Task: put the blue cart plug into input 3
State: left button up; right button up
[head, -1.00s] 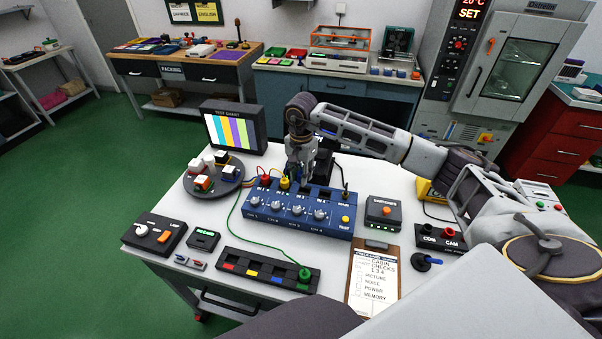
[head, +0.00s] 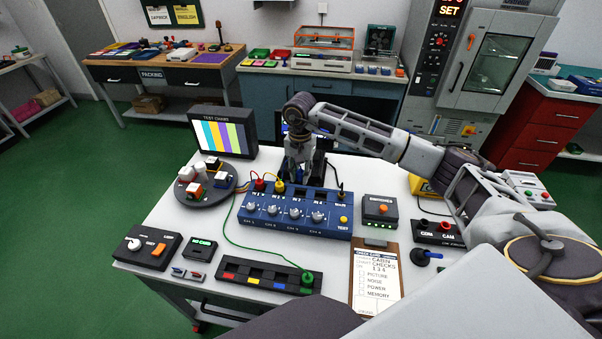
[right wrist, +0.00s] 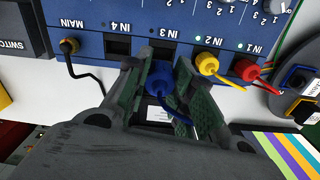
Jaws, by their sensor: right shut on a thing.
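The blue input box (head: 295,215) stands on the white table, with sockets along its back edge. In the right wrist view, a blue plug (right wrist: 162,82) on a blue cable is between the two fingers of my right gripper (right wrist: 160,92), which is shut on it. The plug is in front of the IN 3 socket (right wrist: 163,52); the dark opening shows past it, and the plug looks outside it. My right gripper (head: 297,183) is behind the box in the head view, where it hides the plug. My left gripper is not in view.
A yellow plug (right wrist: 207,64) sits at IN 2 and a red plug (right wrist: 246,70) at IN 1, close to my fingers. The IN 4 socket (right wrist: 118,45) is empty. A black cable (right wrist: 75,68) runs from MAIN. A test chart screen (head: 223,133) stands at the back left.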

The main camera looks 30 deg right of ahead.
aim_at(300, 181)
jog(key=shift+n, duration=0.4)
jog(key=shift+w+a+n, duration=0.1)
jog(key=shift+n, duration=0.3)
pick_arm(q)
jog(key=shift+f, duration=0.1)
pick_arm(e)
jog(key=shift+f, duration=0.15)
jog(key=shift+f+b, duration=0.35)
jog(key=shift+f, duration=0.7)
jog(key=shift+f+b, duration=0.55)
jog(key=shift+f, duration=0.35)
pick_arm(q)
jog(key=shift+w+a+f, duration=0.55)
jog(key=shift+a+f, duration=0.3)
pick_arm(e)
jog(key=shift+f, duration=0.15)
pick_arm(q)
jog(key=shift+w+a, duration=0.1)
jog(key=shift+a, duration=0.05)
